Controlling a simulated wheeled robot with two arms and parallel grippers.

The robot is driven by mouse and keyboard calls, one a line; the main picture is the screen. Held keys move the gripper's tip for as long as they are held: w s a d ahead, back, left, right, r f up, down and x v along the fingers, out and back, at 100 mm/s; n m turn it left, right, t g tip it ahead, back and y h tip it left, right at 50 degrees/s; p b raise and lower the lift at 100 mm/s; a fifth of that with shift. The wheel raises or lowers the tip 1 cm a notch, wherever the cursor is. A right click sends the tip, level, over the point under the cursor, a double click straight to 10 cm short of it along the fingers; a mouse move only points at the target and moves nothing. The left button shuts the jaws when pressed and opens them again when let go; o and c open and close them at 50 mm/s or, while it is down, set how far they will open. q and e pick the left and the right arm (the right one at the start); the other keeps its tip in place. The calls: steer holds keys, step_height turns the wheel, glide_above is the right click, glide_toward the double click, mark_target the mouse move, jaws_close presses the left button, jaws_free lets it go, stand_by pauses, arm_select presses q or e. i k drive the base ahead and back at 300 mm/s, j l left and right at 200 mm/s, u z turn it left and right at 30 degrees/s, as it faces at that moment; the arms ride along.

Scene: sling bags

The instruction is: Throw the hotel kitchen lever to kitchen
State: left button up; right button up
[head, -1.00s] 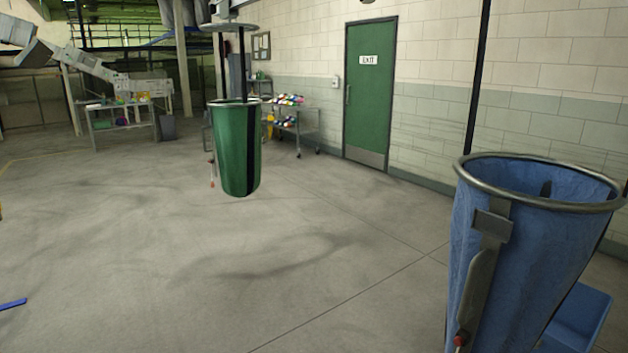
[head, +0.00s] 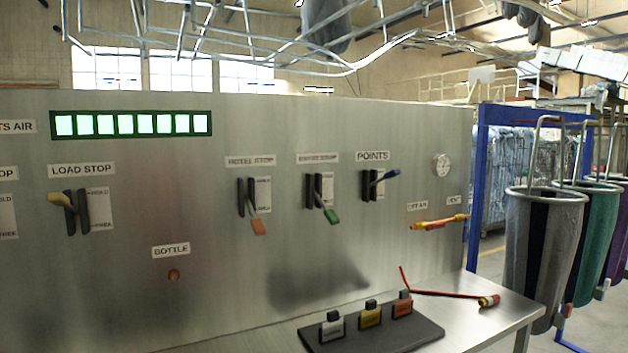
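A steel control panel (head: 330,120) fills most of the head view and carries several levers. The lever labelled POINTS has a blue handle (head: 385,175) that points right and slightly up. Its small plate is too small to read, so I cannot tell which lever is marked hotel and kitchen. The lever labelled HOTEL STOP has an orange handle (head: 258,227) hanging down. To its right a lever with a green handle (head: 330,214) also hangs down. The LOAD STOP lever has a yellow handle (head: 60,198) pointing left and up. Neither of my grippers is in view.
Hanging bags (head: 540,240) and a blue frame (head: 488,150) are at the right. Rails run overhead.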

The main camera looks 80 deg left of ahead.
mark_target(394, 171)
steer(key=u, duration=2.1)
steer(key=i+l+u, duration=0.1)
steer(key=l, duration=0.15)
